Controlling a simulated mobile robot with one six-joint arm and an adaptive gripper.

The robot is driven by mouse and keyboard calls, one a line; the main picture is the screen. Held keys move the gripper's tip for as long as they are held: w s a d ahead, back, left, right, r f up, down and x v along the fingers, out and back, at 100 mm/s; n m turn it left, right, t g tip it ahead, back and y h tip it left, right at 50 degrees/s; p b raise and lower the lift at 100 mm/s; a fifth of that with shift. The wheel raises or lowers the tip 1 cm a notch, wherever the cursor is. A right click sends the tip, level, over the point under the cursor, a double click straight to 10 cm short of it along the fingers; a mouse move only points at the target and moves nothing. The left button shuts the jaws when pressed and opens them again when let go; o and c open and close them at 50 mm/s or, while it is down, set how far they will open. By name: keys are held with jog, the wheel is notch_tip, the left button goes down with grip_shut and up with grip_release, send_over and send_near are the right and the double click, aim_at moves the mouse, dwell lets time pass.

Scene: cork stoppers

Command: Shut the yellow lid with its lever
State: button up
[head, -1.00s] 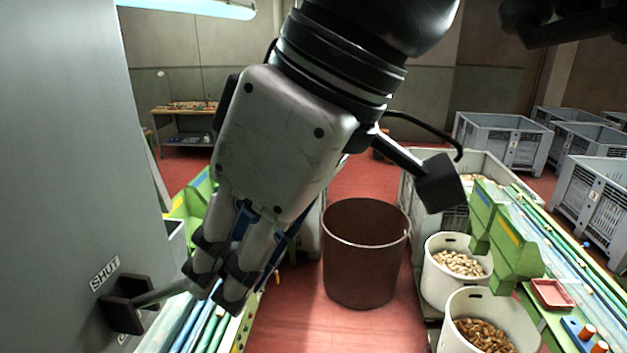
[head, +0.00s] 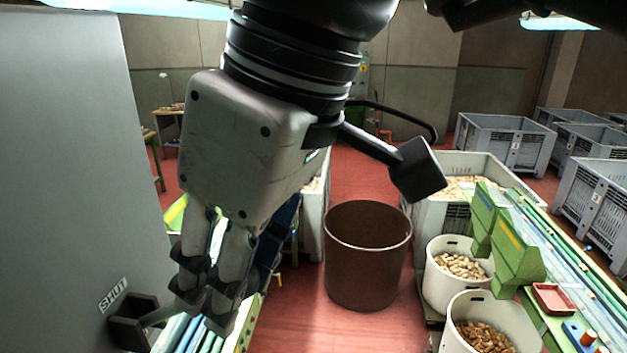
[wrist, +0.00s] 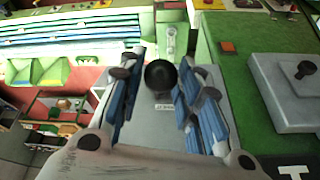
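The lever's dark bracket (head: 130,325) sits low on a grey panel at the left of the head view, under a white SHUT label (head: 113,294). A thin rod (head: 158,315) runs from it toward my gripper (head: 207,303). In the wrist view a round black knob (wrist: 160,75) shows between my gripper's blue-and-grey fingers, which stand apart on either side of it. I cannot tell whether they touch it. The rod's far end is hidden by the fingers in the head view. I cannot make out the yellow lid for certain.
The grey panel (head: 70,160) stands close to my gripper's left. A brown bucket (head: 365,265) stands on the red floor, with white tubs (head: 445,290) of corks to its right. A green conveyor (head: 525,250) runs along the right. Grey crates (head: 500,143) stand behind.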

jog(key=shift+o, duration=1.1)
jog(key=shift+f, duration=0.15)
jog(key=v, duration=0.7)
jog(key=shift+r, duration=0.25)
